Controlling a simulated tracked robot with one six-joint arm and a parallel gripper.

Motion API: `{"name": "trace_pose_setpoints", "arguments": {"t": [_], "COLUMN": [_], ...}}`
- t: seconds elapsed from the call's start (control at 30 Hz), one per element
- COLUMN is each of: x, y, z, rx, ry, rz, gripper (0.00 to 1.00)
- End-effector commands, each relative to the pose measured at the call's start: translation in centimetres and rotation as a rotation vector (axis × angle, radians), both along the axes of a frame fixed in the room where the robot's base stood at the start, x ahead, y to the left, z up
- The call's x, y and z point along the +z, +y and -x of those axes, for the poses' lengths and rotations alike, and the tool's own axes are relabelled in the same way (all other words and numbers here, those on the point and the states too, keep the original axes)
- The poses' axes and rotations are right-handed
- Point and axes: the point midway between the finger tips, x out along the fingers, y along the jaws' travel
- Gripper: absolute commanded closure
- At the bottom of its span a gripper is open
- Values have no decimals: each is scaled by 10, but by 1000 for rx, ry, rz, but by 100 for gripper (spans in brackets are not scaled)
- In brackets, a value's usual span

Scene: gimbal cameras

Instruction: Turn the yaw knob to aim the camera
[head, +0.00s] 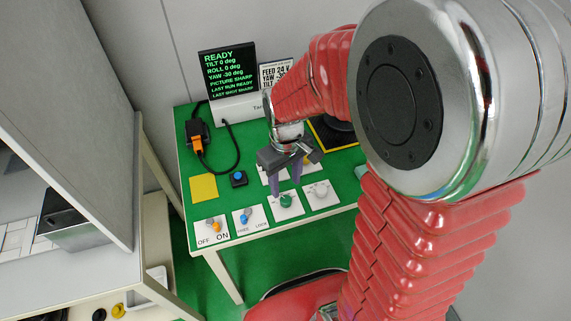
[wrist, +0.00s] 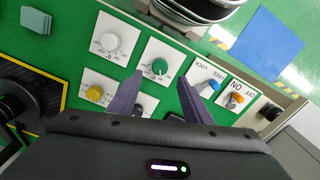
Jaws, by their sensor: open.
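My gripper (head: 287,189) points down over the green panel. Its two purple fingers are apart, with nothing between them, and reach towards a green knob (head: 287,201) on a white plate. In the wrist view the green knob (wrist: 159,66) shows between and just beyond the fingertips (wrist: 175,78). A white knob (wrist: 113,41) is beside it, and a yellow knob (wrist: 94,92) sits in the other row. I cannot read which knob is marked yaw. The display (head: 228,75) reads READY, tilt 0, roll 0, yaw -30 deg, picture sharp.
An orange OFF/ON toggle (head: 215,225) and a blue FREE/LOCK toggle (head: 245,216) stand left of the green knob. A sign (head: 273,74) is partly hidden.

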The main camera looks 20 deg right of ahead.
Motion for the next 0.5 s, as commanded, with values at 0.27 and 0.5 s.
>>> {"name": "trace_pose_setpoints", "arguments": {"t": [0.27,0.5], "x": [48,68], "y": [0,0], "z": [-1,0], "rx": [0,0], "ry": [-4,-1], "rz": [0,0], "gripper": [55,55]}}
